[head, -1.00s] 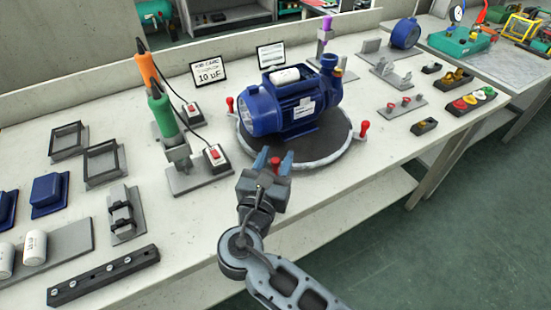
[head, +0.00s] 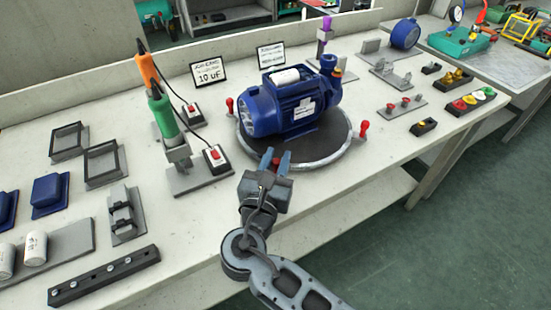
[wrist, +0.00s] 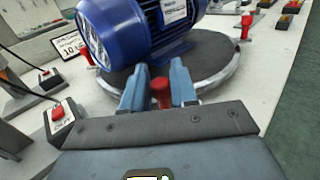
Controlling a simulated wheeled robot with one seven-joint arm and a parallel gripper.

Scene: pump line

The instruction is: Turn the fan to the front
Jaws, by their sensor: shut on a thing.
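A blue motor pump (head: 290,104) lies on a round dark turntable (head: 325,148) with a grey rim. Its round fan-cover end (wrist: 95,40) faces left and somewhat toward me; its other end, with an upright port, points right. Red knobs stand around the rim: one on the left (head: 230,105), one on the right (head: 364,129) and one at the front (wrist: 160,93). My gripper (head: 277,158) is at the front rim, its blue-grey fingers on either side of the front knob and shut on it. The fingers partly hide this knob in the head view.
A green-handled tool in a stand (head: 165,125) and a red switch box (head: 215,158) are left of the turntable. A 10 uF card (head: 209,73) stands behind. Small fixtures and a coloured-button block (head: 473,101) are to the right. The bench front right of my gripper is clear.

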